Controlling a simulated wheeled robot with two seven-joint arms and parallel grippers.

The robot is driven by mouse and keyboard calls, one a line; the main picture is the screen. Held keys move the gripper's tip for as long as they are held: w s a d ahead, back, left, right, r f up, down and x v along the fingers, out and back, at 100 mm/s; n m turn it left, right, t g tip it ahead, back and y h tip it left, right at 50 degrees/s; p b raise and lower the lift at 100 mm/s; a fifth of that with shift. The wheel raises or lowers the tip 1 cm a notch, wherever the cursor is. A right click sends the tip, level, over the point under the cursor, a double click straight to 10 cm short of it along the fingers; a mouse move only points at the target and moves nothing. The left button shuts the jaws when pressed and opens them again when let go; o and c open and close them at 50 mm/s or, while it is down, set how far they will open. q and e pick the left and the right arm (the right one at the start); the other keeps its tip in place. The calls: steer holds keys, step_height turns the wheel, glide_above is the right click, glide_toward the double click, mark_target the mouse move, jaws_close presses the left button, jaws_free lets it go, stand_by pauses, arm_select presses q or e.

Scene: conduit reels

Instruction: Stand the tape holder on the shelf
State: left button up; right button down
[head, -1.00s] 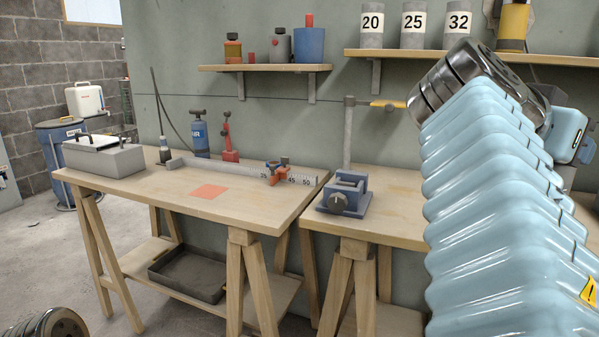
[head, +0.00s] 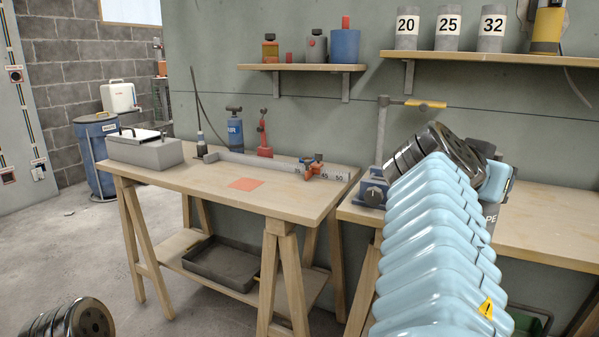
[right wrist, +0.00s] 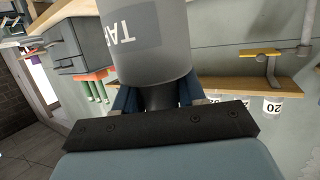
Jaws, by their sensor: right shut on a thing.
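The tape holder (right wrist: 150,45) is a grey cylinder with white lettering, upside down in the right wrist view. My right gripper (right wrist: 160,98) is shut on its narrower dark end. In the head view only a dark grey part of the holder with the letters "PE" (head: 491,218) shows beside my right arm, which hides the rest and the gripper. A wooden wall shelf (head: 510,59) at upper right carries grey cups marked 20, 25 and 32 and a yellow-banded object. A second shelf (head: 300,67) to its left carries several bottles and cans. My left gripper is out of view.
Below the shelves stand a left workbench (head: 200,185) with a grey box (head: 145,152), a ruler rail (head: 275,165) and an orange square (head: 245,184), and a right bench (head: 550,225) with a blue clamp (head: 374,188) and a post with a yellow arm (head: 425,104).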

steer(key=w+a+f+n+t+y, duration=0.1)
steer(key=w+a+f+n+y, duration=0.2)
steer(key=f, duration=0.4)
steer(key=w+a+f+n+t, duration=0.1)
steer(key=w+a+f+t, duration=0.15)
steer(key=w+f, duration=0.35)
steer(key=w+a+f+n+t+y, duration=0.15)
steer(key=a+f, duration=0.25)
steer(key=f, duration=0.4)
steer(key=s+a+f+n+y, duration=0.1)
steer(key=f, duration=0.7)
steer(key=s+a+f+n+y, duration=0.1)
steer(key=s+f+y, duration=0.1)
steer(key=f, duration=0.7)
steer(key=shift+f+t, duration=0.25)
steer(key=shift+t, duration=0.15)
steer(key=shift+n+y, duration=0.25)
